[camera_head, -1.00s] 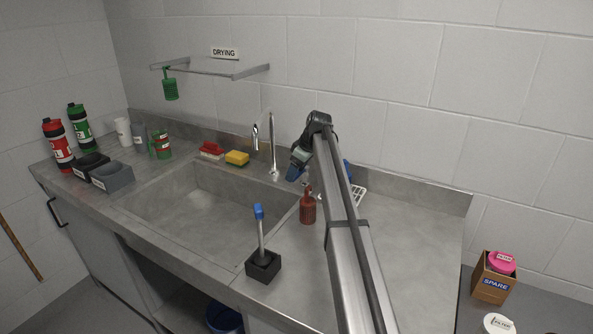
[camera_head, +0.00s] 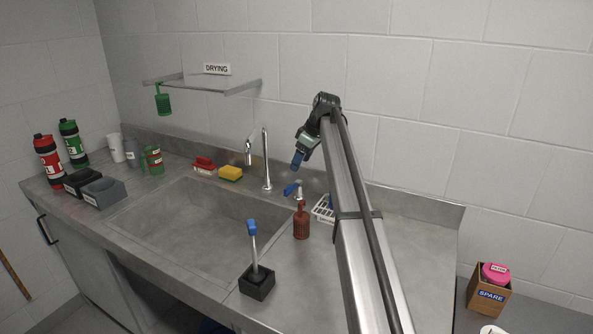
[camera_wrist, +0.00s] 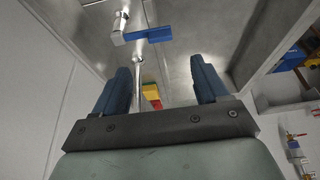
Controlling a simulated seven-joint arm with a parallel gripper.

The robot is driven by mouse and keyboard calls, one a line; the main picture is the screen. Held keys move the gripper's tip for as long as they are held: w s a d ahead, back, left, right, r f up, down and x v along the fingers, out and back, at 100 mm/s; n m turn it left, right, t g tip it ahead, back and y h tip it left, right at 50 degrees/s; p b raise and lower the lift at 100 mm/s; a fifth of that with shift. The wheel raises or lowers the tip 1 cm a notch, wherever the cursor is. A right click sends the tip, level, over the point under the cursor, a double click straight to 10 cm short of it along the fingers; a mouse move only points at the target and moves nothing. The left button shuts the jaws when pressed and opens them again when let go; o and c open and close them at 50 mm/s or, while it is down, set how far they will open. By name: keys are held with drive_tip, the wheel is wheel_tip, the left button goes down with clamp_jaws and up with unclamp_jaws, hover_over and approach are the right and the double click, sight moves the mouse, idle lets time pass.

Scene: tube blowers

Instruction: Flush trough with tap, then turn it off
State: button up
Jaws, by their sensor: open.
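The grey trough (camera_head: 185,225) is sunk into the metal counter, and its visible floor looks bare. The tall chrome tap (camera_head: 266,165) stands at its back edge, with its spout over the trough. I see no water stream. A blue lever (camera_head: 291,189) on a chrome valve sits right of the tap; the lever also shows in the wrist view (camera_wrist: 152,35), pointing sideways from its chrome stem. My gripper (camera_head: 299,159) is above and behind the lever, apart from it. In the wrist view its blue fingers (camera_wrist: 163,80) are spread with nothing between them.
A red bottle (camera_head: 301,222) stands close in front of the valve, and a white rack (camera_head: 324,209) is to its right. A brush in a black holder (camera_head: 257,283) stands at the trough's front right. A yellow sponge (camera_head: 230,173) lies behind the trough. The right counter is mostly clear.

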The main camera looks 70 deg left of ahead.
drive_tip(key=shift+v, duration=1.15)
